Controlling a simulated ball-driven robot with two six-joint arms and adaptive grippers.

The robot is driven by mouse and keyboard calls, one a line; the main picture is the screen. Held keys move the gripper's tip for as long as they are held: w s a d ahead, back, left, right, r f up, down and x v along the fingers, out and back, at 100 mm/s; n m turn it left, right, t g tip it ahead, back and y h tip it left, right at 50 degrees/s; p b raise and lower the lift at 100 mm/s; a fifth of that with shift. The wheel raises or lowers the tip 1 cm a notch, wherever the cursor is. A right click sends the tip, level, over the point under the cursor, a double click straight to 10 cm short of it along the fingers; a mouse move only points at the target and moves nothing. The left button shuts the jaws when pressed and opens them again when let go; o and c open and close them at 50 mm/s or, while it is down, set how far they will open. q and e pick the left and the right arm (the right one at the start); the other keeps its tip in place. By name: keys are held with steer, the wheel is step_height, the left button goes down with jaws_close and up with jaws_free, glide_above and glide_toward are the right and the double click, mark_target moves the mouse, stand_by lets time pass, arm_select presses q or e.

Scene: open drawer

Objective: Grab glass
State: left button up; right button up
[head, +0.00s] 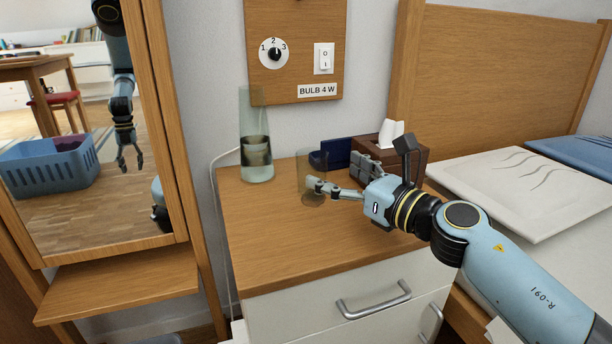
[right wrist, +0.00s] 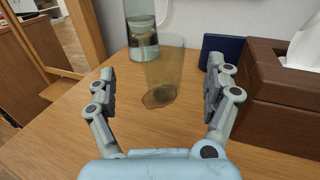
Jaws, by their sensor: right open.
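The glass (head: 312,172) is a see-through, brownish tumbler standing upright on the wooden top of the bedside cabinet. It also shows in the right wrist view (right wrist: 164,68), straight ahead at the middle. My right gripper (head: 335,172) is open and level with the glass, coming from the right. In the right wrist view my right gripper (right wrist: 160,84) has one finger on each side of the glass, with gaps to both; the glass appears a little ahead of the fingertips. My left gripper does not show directly.
A tall bottle-like glass vessel (head: 256,150) stands behind left of the glass. A dark blue object (head: 334,152) and a brown tissue box (head: 412,156) stand behind right. A mirror (head: 70,215) at left reflects a robot arm. The cabinet top's front left is clear.

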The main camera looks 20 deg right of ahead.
mark_target(322, 163)
steer(key=x, duration=0.3)
steer(key=b+x, duration=0.1)
steer(key=x, duration=0.3)
steer(key=shift+w+d, duration=0.1)
steer(key=shift+w, duration=0.25)
steer(key=shift+r, duration=0.1)
steer(key=c, duration=1.3)
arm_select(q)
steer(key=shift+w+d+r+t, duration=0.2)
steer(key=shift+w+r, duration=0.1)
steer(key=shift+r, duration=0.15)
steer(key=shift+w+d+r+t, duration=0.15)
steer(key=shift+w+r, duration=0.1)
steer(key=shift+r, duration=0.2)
arm_select(e)
steer(key=shift+c, duration=0.4)
steer(key=shift+r, duration=0.1)
